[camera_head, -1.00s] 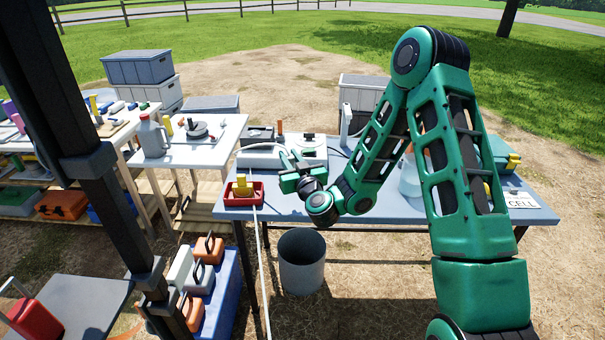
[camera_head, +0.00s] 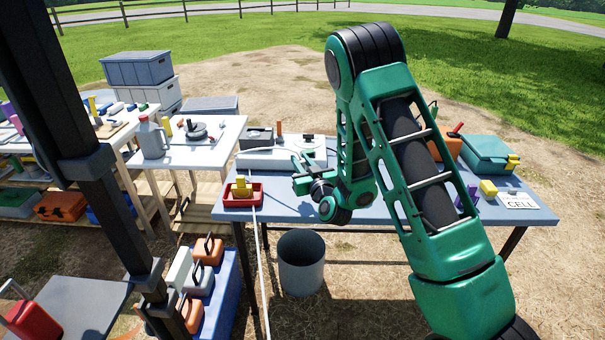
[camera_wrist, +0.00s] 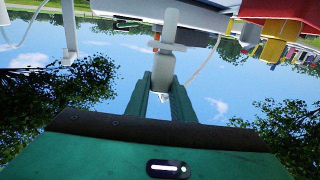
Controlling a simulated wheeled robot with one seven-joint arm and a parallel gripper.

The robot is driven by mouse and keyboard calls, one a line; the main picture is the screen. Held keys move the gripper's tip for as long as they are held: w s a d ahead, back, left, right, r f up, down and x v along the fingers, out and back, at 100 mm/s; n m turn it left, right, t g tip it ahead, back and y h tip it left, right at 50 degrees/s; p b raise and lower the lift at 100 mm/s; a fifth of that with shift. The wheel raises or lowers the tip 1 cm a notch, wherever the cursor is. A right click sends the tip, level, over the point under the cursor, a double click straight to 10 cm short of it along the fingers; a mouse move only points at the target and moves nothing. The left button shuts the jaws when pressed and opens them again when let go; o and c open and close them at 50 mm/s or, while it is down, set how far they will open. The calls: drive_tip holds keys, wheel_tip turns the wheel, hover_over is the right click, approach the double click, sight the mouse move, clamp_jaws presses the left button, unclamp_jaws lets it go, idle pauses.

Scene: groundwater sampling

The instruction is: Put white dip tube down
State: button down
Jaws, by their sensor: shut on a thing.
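My gripper (camera_head: 300,174) is over the left part of the blue-grey table (camera_head: 285,210), just right of the red tray. In the wrist view my gripper (camera_wrist: 163,98) is shut on the white dip tube (camera_wrist: 165,42), whose thick white part stands between the fingers. A thin pale line curves away to the right of it there. In the head view the held part is mostly hidden by the fingers and my arm. A long thin white line hangs over the table's front edge and down to the ground.
The red tray (camera_head: 231,201) holds a yellow piece (camera_head: 242,187). Behind my gripper stands a white unit (camera_head: 270,158). A grey bucket (camera_head: 301,262) stands on the ground in front of the table. A teal case (camera_head: 487,153), a yellow block and a label card (camera_head: 518,201) lie at the right.

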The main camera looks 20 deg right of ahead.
drive_tip(key=shift+f, duration=2)
drive_tip(key=shift+f, duration=0.15)
drive_tip(key=shift+d+f, duration=0.1)
drive_tip(key=shift+f, duration=0.2)
drive_tip(key=shift+f, duration=0.1)
drive_tip(key=c, duration=1.5)
unclamp_jaws()
drive_tip(key=shift+c, duration=0.2)
